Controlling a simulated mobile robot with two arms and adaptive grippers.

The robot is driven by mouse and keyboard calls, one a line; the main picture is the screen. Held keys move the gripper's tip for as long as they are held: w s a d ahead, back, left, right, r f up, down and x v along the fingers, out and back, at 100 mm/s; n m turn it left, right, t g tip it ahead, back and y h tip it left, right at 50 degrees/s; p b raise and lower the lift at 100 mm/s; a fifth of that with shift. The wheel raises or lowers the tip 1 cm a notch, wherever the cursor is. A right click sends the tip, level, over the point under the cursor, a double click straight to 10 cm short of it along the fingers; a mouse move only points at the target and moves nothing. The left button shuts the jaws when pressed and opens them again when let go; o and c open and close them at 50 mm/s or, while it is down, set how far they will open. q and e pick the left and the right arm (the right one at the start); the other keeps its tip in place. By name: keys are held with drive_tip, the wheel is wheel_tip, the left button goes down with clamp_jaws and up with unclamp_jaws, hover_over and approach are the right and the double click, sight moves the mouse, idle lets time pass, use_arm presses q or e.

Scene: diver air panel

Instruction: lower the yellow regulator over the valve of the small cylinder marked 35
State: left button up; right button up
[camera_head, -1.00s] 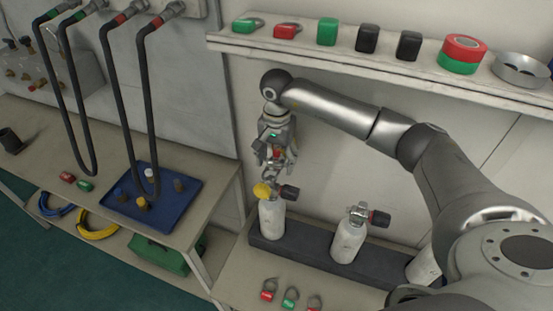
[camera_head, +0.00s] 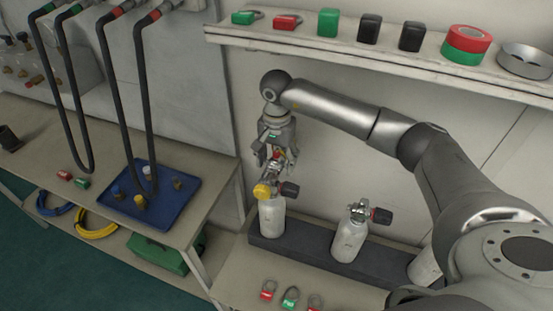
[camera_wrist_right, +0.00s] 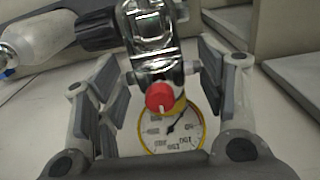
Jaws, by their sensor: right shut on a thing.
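My right gripper (camera_head: 277,165) points down above the left white cylinder (camera_head: 272,220) and is shut on the yellow regulator. The regulator's yellow gauge (camera_head: 262,190) shows at the cylinder's top, beside the black valve knob (camera_head: 289,190). In the right wrist view, the regulator's red knob (camera_wrist_right: 159,97) and yellow-rimmed gauge (camera_wrist_right: 185,135) are between the fingers, with chrome metal (camera_wrist_right: 150,40) beyond them. I cannot tell whether the yoke is fully around the valve. No cylinder number is readable. My left gripper is out of view.
A second white cylinder (camera_head: 350,240) with valve stands to the right in the dark rack (camera_head: 315,253). Another is partly hidden by my arm. A shelf (camera_head: 310,49) with several items runs above. A blue tray (camera_head: 185,210) and hanging hoses (camera_head: 106,100) are at left.

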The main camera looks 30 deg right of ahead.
sight(277, 153)
drive_tip(key=shift+b, duration=0.3)
idle(0.5)
drive_tip(key=shift+f+b, duration=0.75)
idle(0.3)
idle(0.8)
drive_tip(key=shift+f+b, duration=0.5)
drive_tip(key=shift+b, duration=0.3)
drive_tip(key=o, duration=1.6)
drive_tip(key=shift+f, duration=0.1)
wheel_tip(277, 153, up, 8)
drive_tip(key=shift+f, duration=0.2)
